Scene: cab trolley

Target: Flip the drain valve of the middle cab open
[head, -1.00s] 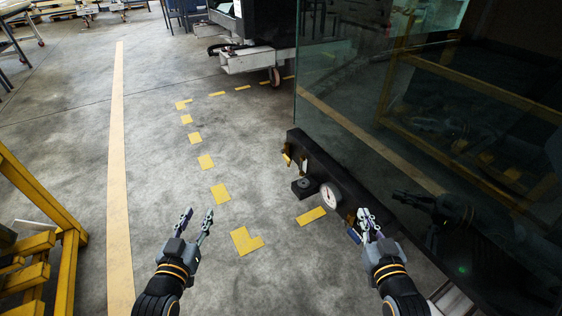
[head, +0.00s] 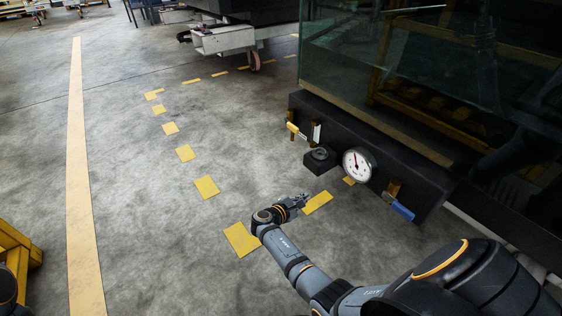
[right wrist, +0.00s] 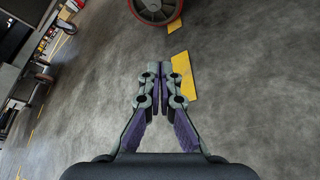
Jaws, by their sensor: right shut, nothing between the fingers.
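The dark cab with a glass front (head: 380,120) stands on the right in the head view. Along its black lower edge are a lever with a yellow handle (head: 291,128), a white-fronted fitting (head: 316,132), a black block with a round knob (head: 319,160), a round white gauge (head: 357,165) and a lever with a blue handle (head: 401,209). I cannot tell which lever is the drain valve. My right gripper (head: 303,200) is shut and empty, left of the blue lever and below the gauge in the picture. It also shows in the right wrist view (right wrist: 160,70), fingertips together. My left gripper is not in view.
A grey-framed trolley (head: 225,40) with a reddish wheel (head: 254,62) stands behind. A yellow rack (head: 15,255) is at lower left. The right wrist view shows a red-rimmed wheel (right wrist: 155,8) ahead. Open concrete floor with yellow marks (head: 206,187) lies left of the cab.

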